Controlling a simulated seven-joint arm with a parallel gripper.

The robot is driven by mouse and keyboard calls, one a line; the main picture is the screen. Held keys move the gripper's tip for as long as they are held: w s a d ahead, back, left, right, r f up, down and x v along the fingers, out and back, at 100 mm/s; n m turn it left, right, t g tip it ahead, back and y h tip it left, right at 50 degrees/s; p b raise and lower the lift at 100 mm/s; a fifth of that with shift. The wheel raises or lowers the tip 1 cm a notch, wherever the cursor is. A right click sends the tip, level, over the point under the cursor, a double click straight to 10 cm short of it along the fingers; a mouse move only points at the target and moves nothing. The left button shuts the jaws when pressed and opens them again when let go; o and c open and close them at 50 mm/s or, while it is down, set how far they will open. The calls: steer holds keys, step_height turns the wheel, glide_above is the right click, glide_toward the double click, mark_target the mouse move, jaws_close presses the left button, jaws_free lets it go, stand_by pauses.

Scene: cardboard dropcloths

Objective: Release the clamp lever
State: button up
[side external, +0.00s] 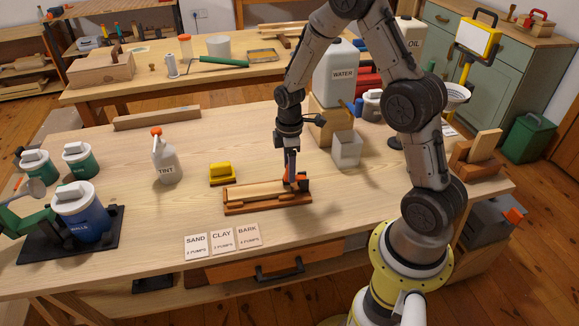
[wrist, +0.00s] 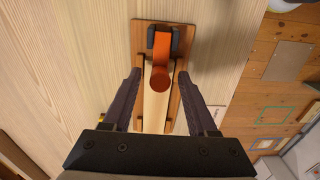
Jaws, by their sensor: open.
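The orange clamp lever (wrist: 161,66) sits at the far end of a brown wooden fixture (wrist: 138,37) in the wrist view, between dark clamp brackets (wrist: 175,40). Its rounded end points back toward me over a pale wooden strip (wrist: 153,108) lying in the fixture. In the side view the lever (side external: 302,181) shows small and partly hidden at the right end of the fixture (side external: 240,208). My gripper (wrist: 159,74) is open and empty, with one finger on each side of the lever's line. In the side view my gripper (side external: 291,178) is low over that end; contact is unclear.
A yellow block-like item (side external: 222,174) and a TINT bottle (side external: 165,158) stand left of the fixture. A clear cube (side external: 346,149) and the WATER jug (side external: 335,75) stand behind right. Labelled cards (side external: 221,240) lie in front. Bare tabletop surrounds the fixture.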

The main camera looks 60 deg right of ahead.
jaws_close()
stand_by(1.3)
